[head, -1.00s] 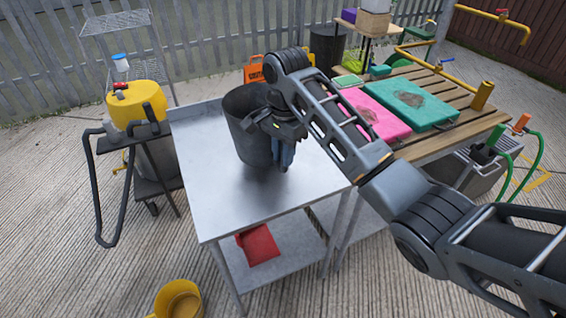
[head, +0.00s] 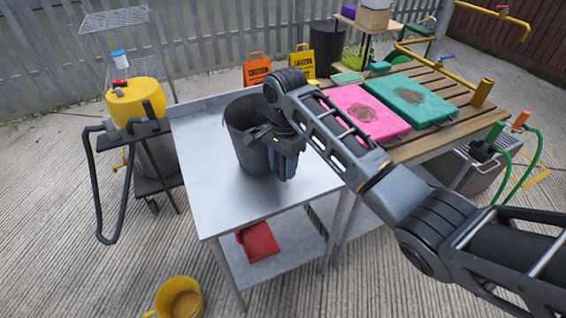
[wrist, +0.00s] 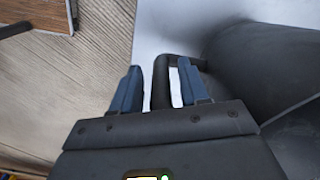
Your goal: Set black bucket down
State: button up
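The black bucket (head: 243,140) stands upright on the metal table (head: 215,205), with its base appearing to rest on the top. Its side also fills the right of the wrist view (wrist: 262,65). My gripper (head: 284,165) is at the bucket's right side, low and close to the tabletop. In the wrist view, the bucket's dark handle (wrist: 161,85) stands between the two blue fingers of my gripper (wrist: 160,90). Gaps show on both sides of the handle, so the fingers are open around it. The bucket's far side and part of its rim are hidden behind my arm.
A wooden table (head: 465,100) with a pink board (head: 370,115) and a teal board (head: 412,97) adjoins on the right. A yellow drum (head: 137,102) on a cart stands left. A yellow bucket (head: 178,300) is on the ground. The table's front is clear.

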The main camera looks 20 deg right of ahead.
jog(key=r+p, duration=0.2)
jog(key=r, duration=0.4)
jog(key=r+p, duration=0.2)
jog(key=r, duration=0.4)
jog(key=shift+w+d+r, duration=0.1)
jog(key=shift+d, duration=0.1)
